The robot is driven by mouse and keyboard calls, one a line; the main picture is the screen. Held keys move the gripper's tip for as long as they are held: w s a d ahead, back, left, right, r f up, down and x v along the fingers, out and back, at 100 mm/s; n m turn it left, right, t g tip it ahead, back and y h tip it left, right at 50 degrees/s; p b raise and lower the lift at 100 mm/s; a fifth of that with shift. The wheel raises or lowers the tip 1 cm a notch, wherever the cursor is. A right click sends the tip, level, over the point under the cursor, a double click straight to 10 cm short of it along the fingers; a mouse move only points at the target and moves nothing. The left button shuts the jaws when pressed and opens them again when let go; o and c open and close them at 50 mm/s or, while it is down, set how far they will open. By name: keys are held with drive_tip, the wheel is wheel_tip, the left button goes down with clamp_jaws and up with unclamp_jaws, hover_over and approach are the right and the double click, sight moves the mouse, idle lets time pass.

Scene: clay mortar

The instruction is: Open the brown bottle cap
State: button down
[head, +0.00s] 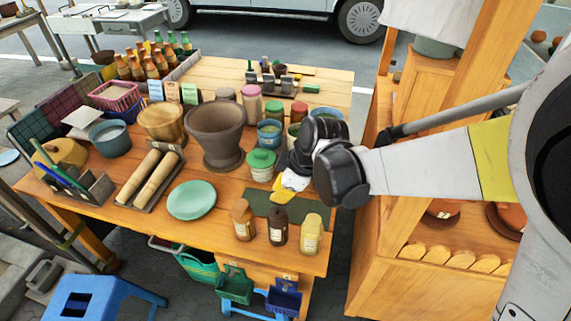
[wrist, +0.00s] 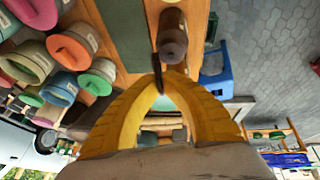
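Three small capped bottles stand upright along the table's front right edge. They are an orange-brown one (head: 242,220), a dark brown one (head: 278,228) and a pale yellow one (head: 311,235). A brown bottle, apparently the dark one, shows in the wrist view (wrist: 173,38), just beyond my fingertips. My gripper (head: 284,190) has yellow fingers and hangs above the dark green mat (head: 258,203), behind the bottles. In the wrist view its fingers (wrist: 168,72) arch together with their dark tips close, seemingly shut with nothing visible between them. Whether the tips touch the bottle is unclear.
A teal plate (head: 191,200) lies left of the bottles. A green-lidded jar (head: 261,165) and a large clay mortar (head: 215,135) stand behind. Rolling pins (head: 150,175) lie in a holder at left. A wooden shelf (head: 425,240) stands on the right. Baskets hang below the table front.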

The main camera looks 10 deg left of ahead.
drive_tip(key=shift+w+g, duration=0.7)
drive_tip(key=shift+g, duration=0.3)
drive_tip(key=c, duration=1.6)
unclamp_jaws()
drive_tip(key=v, duration=1.2)
drive_tip(key=shift+s+d, duration=0.1)
